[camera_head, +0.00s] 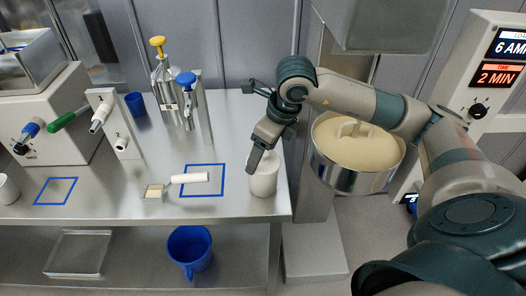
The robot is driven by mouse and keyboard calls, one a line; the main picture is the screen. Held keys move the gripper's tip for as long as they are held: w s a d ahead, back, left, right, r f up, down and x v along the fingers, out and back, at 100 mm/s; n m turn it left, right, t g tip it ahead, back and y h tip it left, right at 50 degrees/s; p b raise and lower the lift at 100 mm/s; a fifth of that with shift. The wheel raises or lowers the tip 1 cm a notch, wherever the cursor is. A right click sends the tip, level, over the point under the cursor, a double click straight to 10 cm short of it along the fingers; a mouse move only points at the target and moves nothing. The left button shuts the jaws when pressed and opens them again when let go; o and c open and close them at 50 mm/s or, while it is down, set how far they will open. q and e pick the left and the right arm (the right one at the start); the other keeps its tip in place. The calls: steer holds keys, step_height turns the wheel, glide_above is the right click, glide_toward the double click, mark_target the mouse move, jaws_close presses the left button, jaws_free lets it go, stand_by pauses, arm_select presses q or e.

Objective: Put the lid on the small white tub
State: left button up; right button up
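A small white tub (264,182) stands near the right edge of the steel table. My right gripper (256,161) reaches down over its top from behind, with the dark fingertip at the left of the rim. The gripper hides part of the tub's top, and I cannot tell whether it is open or holds something. I cannot make out a separate lid. Another white tub (6,189) is cut off at the left picture edge. My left gripper is not in view.
A blue-outlined square with a white-handled brush (187,178) lies left of the tub. Steel canisters with a yellow knob (158,41) and a blue knob (186,79) stand behind. A mixer bowl (356,178) is to the right. A blue bucket (190,252) sits below.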

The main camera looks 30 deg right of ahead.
steer(key=shift+b, duration=0.35)
stand_by(0.6)
steer(key=o, duration=1.4)
steer(key=shift+r, duration=0.15)
steer(key=shift+r+p, duration=1.7)
steer(key=shift+r, duration=1.65)
steer(key=shift+c, duration=0.7)
jaws_close()
